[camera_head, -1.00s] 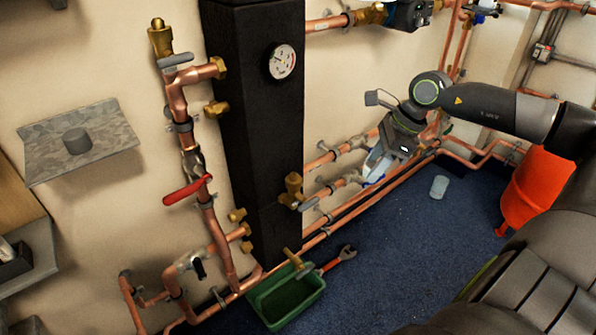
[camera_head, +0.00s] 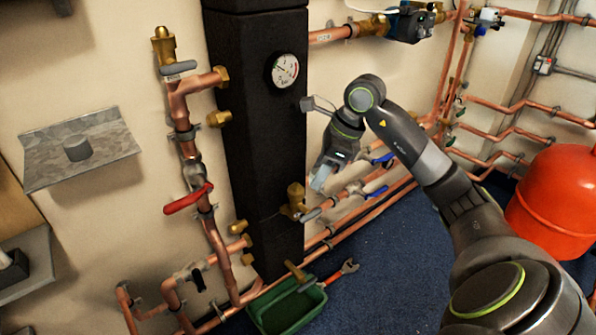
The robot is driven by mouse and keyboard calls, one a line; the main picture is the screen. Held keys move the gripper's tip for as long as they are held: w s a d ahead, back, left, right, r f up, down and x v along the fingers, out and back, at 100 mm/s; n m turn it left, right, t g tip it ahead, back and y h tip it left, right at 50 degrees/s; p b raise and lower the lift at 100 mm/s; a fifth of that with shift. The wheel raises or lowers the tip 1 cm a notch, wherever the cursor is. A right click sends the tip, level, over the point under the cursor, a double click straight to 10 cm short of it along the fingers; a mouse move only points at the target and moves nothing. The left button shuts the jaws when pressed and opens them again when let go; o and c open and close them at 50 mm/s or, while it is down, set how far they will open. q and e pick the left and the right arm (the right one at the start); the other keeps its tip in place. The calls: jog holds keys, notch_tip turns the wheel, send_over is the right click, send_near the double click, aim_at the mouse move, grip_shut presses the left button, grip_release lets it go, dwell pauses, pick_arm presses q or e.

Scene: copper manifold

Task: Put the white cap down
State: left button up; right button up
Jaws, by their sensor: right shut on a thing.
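My right gripper (camera_head: 321,182) hangs fingers-down just right of the black column, in front of the wall pipes. It is shut on a small pale thing at its fingertips, which I take to be the white cap; the fingers hide most of it, so its shape is unclear. The gripper is above and right of a brass valve (camera_head: 296,196), seemingly apart from it. My left gripper is out of view.
A black column (camera_head: 262,130) with a gauge (camera_head: 284,69) stands at centre. A green tray (camera_head: 290,314) and a red-handled wrench (camera_head: 338,273) lie below. A metal shelf (camera_head: 112,150) with a grey cylinder (camera_head: 77,148) is left. A red tank (camera_head: 555,200) is right.

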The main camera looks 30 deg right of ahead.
aim_at(298, 184)
jog(key=w+a, duration=0.1)
jog(key=a, duration=0.1)
jog(key=w+a, duration=0.2)
jog(key=shift+w, duration=0.1)
jog(key=shift+f, duration=0.25)
jog(key=shift+d, duration=0.15)
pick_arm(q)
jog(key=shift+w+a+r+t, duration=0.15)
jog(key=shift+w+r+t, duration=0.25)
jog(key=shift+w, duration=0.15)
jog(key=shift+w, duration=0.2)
pick_arm(e)
jog(key=shift+f+b, duration=0.2)
jog(key=shift+b, duration=0.15)
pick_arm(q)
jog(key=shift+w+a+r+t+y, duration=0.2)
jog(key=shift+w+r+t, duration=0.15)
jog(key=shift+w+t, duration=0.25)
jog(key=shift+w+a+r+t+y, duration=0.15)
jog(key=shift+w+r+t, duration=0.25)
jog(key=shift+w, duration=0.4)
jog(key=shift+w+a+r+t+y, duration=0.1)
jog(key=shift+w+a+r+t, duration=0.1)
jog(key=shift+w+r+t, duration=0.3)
pick_arm(e)
jog(key=shift+f, duration=0.15)
